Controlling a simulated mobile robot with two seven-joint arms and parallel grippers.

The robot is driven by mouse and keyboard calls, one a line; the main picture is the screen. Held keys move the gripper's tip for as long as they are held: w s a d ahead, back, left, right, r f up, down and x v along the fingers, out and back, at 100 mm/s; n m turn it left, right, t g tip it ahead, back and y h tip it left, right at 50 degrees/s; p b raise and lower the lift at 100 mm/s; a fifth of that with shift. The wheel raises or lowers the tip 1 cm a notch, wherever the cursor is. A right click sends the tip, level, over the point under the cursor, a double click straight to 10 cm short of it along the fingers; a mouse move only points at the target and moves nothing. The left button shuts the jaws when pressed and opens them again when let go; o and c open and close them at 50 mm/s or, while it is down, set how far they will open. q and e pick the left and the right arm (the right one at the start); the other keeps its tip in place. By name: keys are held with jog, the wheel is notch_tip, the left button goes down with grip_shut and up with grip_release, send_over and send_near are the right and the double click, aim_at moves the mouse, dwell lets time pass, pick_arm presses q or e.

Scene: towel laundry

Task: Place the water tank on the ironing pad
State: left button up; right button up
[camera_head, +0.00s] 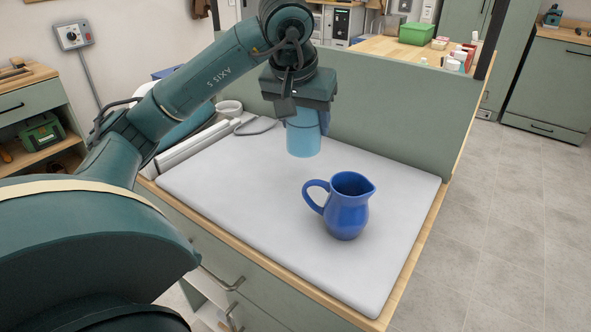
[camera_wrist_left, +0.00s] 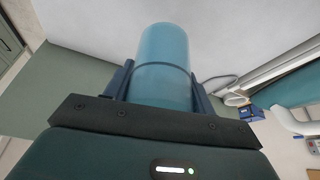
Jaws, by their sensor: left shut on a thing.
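The water tank (camera_head: 304,139) is a translucent light-blue cylinder. My left gripper (camera_head: 303,112) is shut on it and holds it upright over the back part of the ironing pad (camera_head: 240,190). In the left wrist view the tank (camera_wrist_left: 164,62) sits between the two fingers of my left gripper (camera_wrist_left: 160,88). Whether its bottom touches the pad is hard to tell. The ironing pad is a light grey slab on a wood-edged cabinet top. My right gripper is not in view.
A blue pitcher (camera_head: 347,208) stands on the pad, in front and to the right of the tank. A green panel (camera_head: 400,125) rises behind the pad. The pad's left and front parts are clear.

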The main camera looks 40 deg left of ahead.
pick_arm(q)
jog(key=s+a+r+n, duration=0.1)
jog(key=s+a+r, duration=0.1)
jog(key=a, duration=0.2)
jog(key=f, duration=0.3)
jog(key=f+b, duration=0.1)
jog(key=f, duration=0.2)
jog(key=f+b, duration=0.1)
jog(key=f, duration=0.2)
jog(key=shift+s+a+f, duration=0.25)
jog(key=shift+s+f, duration=0.05)
jog(key=shift+f, duration=0.1)
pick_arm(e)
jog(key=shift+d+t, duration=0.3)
pick_arm(q)
jog(key=shift+f, duration=0.1)
jog(key=shift+f+y+b, duration=0.15)
jog(key=shift+y+b, duration=0.15)
jog(key=shift+b, duration=0.05)
jog(key=o, duration=1)
